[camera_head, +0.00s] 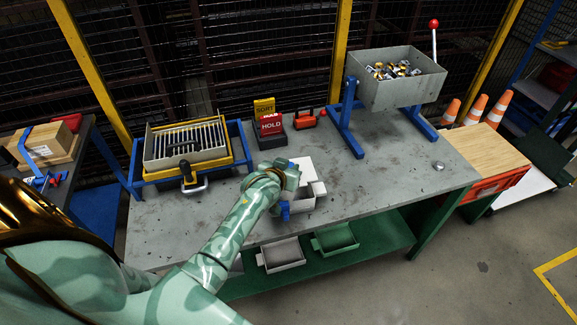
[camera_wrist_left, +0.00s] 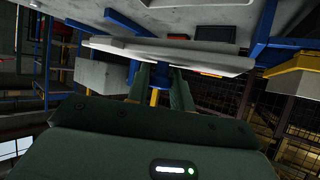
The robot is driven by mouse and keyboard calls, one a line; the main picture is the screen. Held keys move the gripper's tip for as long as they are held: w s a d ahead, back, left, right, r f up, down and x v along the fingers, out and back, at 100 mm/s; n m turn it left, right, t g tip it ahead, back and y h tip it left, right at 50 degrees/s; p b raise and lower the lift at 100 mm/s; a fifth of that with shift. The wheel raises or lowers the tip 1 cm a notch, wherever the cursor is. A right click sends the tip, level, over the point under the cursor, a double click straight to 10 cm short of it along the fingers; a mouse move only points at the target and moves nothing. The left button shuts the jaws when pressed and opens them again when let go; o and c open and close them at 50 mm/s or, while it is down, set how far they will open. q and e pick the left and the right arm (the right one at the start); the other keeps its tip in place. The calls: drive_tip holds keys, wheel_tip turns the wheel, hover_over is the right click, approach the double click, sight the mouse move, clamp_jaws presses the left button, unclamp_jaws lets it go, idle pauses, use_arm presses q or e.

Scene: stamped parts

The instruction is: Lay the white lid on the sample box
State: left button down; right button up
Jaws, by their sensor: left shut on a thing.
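The white lid (camera_head: 303,166) shows in the head view just beyond my left gripper (camera_head: 287,177), partly hidden by the hand. In the left wrist view the lid (camera_wrist_left: 205,61) is a thin pale plate seen nearly edge-on. My left gripper is shut there on a blue part at the lid's middle. The sample box (camera_head: 301,203) is a small light grey box near the table's front edge, right by the hand and partly covered by it. I cannot tell whether lid and box touch. My right gripper is out of view.
A red HOLD sign (camera_head: 271,125) and a yellow SORT sign (camera_head: 264,107) stand behind. A slotted rack (camera_head: 187,144) in a blue frame is at the left. A grey bin of parts (camera_head: 405,93) stands on blue legs at the right. The table's right part is mostly clear.

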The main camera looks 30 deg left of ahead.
use_arm(q)
drive_tip(key=shift+r+p, duration=0.15)
drive_tip(key=shift+p, duration=0.2)
wheel_tip(320, 180, down, 6)
drive_tip(key=b, duration=0.3)
drive_tip(key=shift+b, duration=0.4)
idle(0.3)
drive_tip(key=shift+p, duration=0.3)
drive_tip(key=shift+p, duration=0.5)
idle(0.8)
drive_tip(key=shift+f+b, duration=0.85)
drive_tip(key=shift+f, duration=0.35)
drive_tip(key=c, duration=1.1)
unclamp_jaws()
drive_tip(key=shift+s, duration=0.1)
drive_tip(key=shift+c, duration=0.2)
